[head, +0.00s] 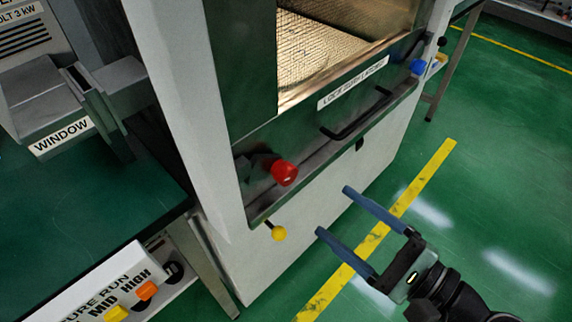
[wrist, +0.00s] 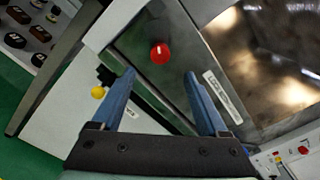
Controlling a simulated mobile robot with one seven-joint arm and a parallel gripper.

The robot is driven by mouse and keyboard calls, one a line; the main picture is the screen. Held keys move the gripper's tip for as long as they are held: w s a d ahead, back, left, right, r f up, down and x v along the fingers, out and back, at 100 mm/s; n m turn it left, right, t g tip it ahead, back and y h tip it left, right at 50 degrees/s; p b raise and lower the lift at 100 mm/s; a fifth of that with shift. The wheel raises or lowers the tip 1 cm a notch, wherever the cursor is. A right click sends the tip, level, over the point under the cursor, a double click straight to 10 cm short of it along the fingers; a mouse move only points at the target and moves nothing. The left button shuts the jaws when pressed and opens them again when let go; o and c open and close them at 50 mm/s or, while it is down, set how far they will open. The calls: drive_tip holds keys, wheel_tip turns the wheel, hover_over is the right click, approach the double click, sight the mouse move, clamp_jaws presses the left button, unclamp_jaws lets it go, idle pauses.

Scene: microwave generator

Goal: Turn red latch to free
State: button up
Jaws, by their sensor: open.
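The red latch knob (head: 285,173) sticks out from the lower left of the dark oven door frame in the head view. It also shows in the wrist view (wrist: 160,53), above and between my fingertips. My gripper (head: 332,211) is open and empty, its two blue fingers pointing toward the cabinet front. In the head view it is to the right of and below the red knob, apart from it. In the wrist view the fingers (wrist: 160,75) are spread, with nothing between them.
A yellow knob (head: 279,233) hangs below the red one. A black door handle (head: 355,118) runs along the door's lower edge, with a blue knob (head: 417,67) at its right. A green bench (head: 90,200) stands at left.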

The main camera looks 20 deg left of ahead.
sight(291, 177)
drive_tip(key=b+x, duration=0.1)
drive_tip(key=x, duration=1.1)
drive_tip(key=shift+b, duration=0.4)
drive_tip(key=shift+w, duration=0.1)
clamp_jaws()
